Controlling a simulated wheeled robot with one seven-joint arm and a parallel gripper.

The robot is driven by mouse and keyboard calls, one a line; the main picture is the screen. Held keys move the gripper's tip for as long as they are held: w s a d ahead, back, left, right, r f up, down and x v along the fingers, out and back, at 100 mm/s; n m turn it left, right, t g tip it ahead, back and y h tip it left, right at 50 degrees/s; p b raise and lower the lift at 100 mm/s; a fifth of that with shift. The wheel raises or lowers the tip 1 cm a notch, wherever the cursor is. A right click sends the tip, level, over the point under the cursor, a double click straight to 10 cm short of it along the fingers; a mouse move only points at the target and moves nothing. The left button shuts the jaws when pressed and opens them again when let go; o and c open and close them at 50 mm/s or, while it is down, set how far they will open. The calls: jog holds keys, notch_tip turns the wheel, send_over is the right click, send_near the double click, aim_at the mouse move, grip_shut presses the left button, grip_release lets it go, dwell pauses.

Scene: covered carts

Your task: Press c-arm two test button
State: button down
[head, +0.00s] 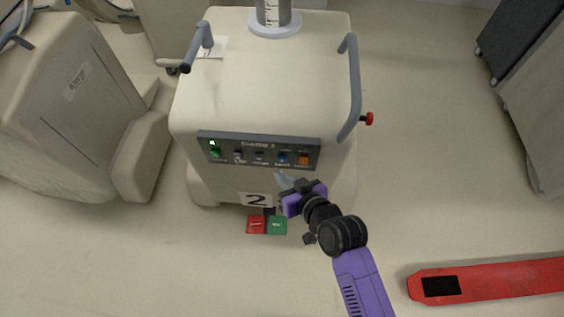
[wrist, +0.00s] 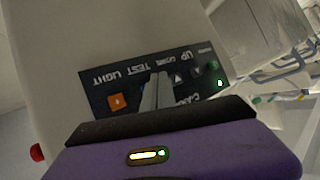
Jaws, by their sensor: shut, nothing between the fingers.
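The c-arm two cart is a beige cabinet (head: 260,85) with a "2" plate (head: 256,200) low on its front. Its dark control panel (head: 228,143) carries a row of buttons, including a blue one (head: 282,158) and an orange one (head: 303,160). In the wrist view the panel (wrist: 92,86) appears upside down, with the label TEST (wrist: 132,67) beside LIGHT and the orange button (wrist: 117,101). My gripper (head: 279,176) is shut and empty, just below the blue button in the head view. In the wrist view its fingers (wrist: 154,92) hide the blue button; contact cannot be told.
Grey handles (head: 354,85) flank the cart top, and a red knob (head: 368,118) sticks out at its right. Red (head: 256,225) and green (head: 277,226) pedals lie below. Another covered cart (head: 65,110) stands left. A red flat object (head: 500,281) lies lower right.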

jog(key=shift+w, duration=0.7)
jog(key=shift+w, duration=0.1)
dwell(1.5)
jog(key=shift+w+d+b, duration=0.1)
jog(key=shift+w+b, duration=0.2)
jog(key=shift+b, duration=0.05)
jog(key=shift+w, duration=0.55)
dwell(0.7)
jog(key=shift+s, duration=0.95)
jog(key=shift+s+p, duration=0.1)
jog(key=shift+p, duration=0.2)
jog(key=shift+s+p, duration=1.1)
jog(key=shift+s, duration=1.3)
